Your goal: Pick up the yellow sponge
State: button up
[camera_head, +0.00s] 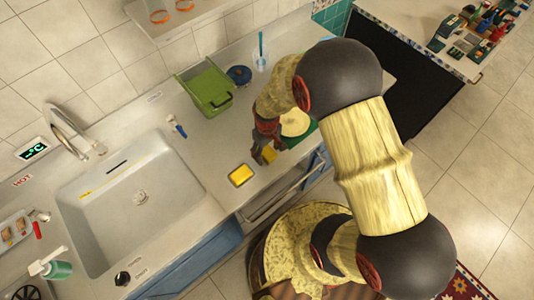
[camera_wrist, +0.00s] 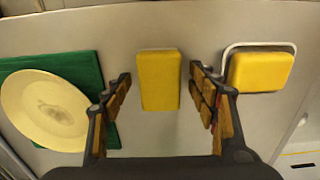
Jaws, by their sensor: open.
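A yellow block like a sponge (camera_wrist: 159,80) lies bare on the counter in the wrist view, between my gripper's (camera_wrist: 160,84) two spread fingers, with a gap on each side. In the head view this block (camera_head: 269,154) is partly hidden by my gripper (camera_head: 263,147). A second yellow block (camera_wrist: 260,71) sits in a white-rimmed dish (camera_wrist: 289,46) to the right of the fingers. In the head view the second block (camera_head: 241,175) lies left of my gripper. My gripper is open and empty, over the first block; its exact height is unclear.
A cream plate (camera_wrist: 45,108) on a green board (camera_wrist: 88,67) lies left of the fingers in the wrist view. In the head view, a green bin (camera_head: 208,88) stands behind and a sink (camera_head: 140,225) is at left. The counter's front edge is close.

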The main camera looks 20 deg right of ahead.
aim_at(268, 152)
jog(key=c, duration=0.3)
jog(key=c, duration=0.7)
jog(key=shift+c, duration=0.6)
jog(key=shift+r, duration=0.55)
jog(key=r, duration=0.3)
jog(key=shift+s+d+p, duration=0.1)
jog(key=shift+s+p, duration=0.1)
jog(key=shift+p, duration=0.2)
jog(key=s+d+r+p, duration=0.1)
jog(key=s+d+r, duration=0.3)
jog(key=s+r, duration=0.5)
jog(key=shift+s+p, duration=0.35)
jog(key=shift+s, duration=1.6)
